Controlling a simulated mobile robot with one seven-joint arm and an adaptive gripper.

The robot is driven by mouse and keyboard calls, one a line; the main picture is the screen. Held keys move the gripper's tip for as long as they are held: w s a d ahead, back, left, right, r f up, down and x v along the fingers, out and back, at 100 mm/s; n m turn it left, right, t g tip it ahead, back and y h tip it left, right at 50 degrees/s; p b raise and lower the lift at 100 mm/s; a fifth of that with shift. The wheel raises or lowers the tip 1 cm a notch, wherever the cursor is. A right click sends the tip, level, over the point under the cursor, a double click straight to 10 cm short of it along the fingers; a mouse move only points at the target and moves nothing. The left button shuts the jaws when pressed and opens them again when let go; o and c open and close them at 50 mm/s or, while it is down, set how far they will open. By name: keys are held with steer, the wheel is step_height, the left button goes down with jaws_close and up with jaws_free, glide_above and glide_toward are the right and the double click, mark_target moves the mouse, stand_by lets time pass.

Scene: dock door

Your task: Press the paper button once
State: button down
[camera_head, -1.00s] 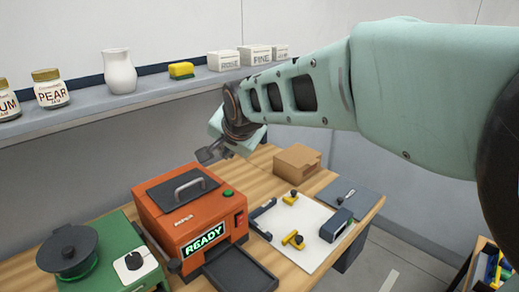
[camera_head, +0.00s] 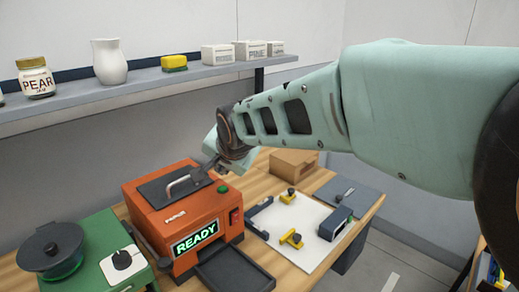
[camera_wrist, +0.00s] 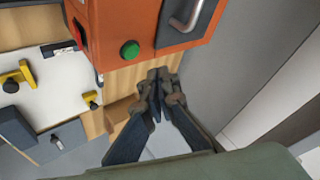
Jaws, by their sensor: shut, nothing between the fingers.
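An orange machine (camera_head: 183,222) stands on the wooden bench, with a lit screen (camera_head: 196,239) reading READY. A round green button (camera_head: 222,188) is on its top, beside a dark lid with a metal handle; it also shows in the wrist view (camera_wrist: 129,50). A red switch (camera_head: 235,215) is on the machine's front. The small label on the front is too blurred to read surely. My gripper (camera_head: 207,171) is shut and empty, over the machine's back edge near the handle and green button. In the wrist view its fingertips (camera_wrist: 158,76) appear apart from the button.
A green device (camera_head: 85,255) with a black knob stands left. A white board (camera_head: 298,226) with yellow clamps lies right, near a cardboard box (camera_head: 293,162). A shelf (camera_head: 150,98) with jars, a jug and boxes runs behind. A dark tray (camera_head: 235,268) juts from the machine's front.

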mark_target(223, 189)
steer(key=shift+w+f+b, duration=0.15)
steer(key=shift+f+b, duration=0.25)
steer(key=shift+f, duration=0.5)
steer(key=shift+s+f+b, duration=0.2)
steer(key=shift+f+b, duration=0.15)
steer(key=shift+f, duration=0.05)
steer(key=shift+f, duration=0.2)
steer(key=shift+f+b, duration=0.3)
steer(key=shift+b, duration=0.3)
